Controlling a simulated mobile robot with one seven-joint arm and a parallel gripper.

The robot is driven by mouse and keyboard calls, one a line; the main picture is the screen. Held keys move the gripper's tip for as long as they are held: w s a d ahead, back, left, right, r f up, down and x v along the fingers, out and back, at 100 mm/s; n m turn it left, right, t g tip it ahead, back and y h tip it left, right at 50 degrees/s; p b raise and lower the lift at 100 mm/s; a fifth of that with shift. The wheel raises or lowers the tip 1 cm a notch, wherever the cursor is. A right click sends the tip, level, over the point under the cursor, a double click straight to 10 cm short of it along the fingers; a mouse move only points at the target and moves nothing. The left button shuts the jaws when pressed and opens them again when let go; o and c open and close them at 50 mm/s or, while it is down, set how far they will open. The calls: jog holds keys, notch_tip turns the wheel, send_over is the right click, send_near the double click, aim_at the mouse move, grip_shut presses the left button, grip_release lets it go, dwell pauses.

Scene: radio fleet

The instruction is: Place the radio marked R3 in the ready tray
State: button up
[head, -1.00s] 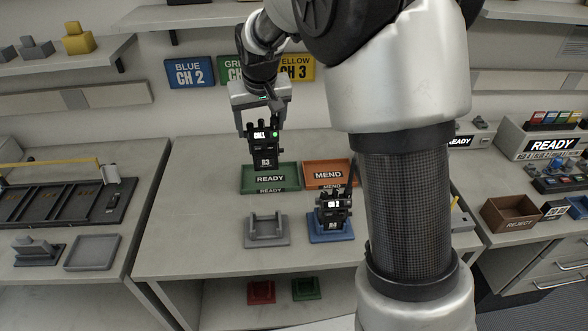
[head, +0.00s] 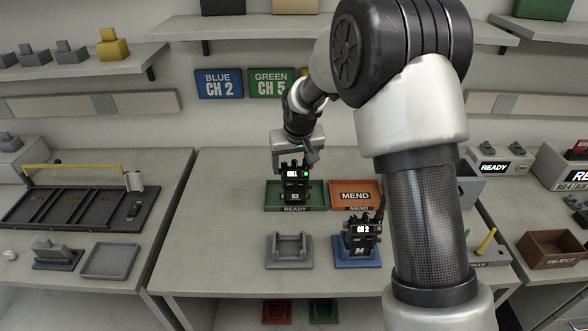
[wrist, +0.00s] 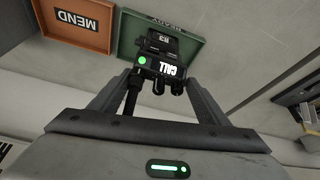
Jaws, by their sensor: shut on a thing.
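The radio marked R3 (head: 295,186) is black, with a lit screen reading CALL and a green light. My gripper (head: 294,163) is shut on its top and holds it upright at the green READY tray (head: 273,209). In the wrist view the radio (wrist: 163,45) hangs between the fingers of my gripper (wrist: 160,88), with the READY tray (wrist: 133,28) behind it. I cannot tell whether its base touches the tray floor. No other radio shows in the tray.
The orange MEND tray (head: 373,209) stands just right of the READY tray. In front are an empty grey cradle (head: 289,263) and a blue cradle (head: 343,264) holding a radio marked R4 (head: 360,238). Bench space at left is clear.

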jog(key=shift+f, duration=0.85)
jog(key=o, duration=1.6)
jog(key=shift+o, duration=0.2)
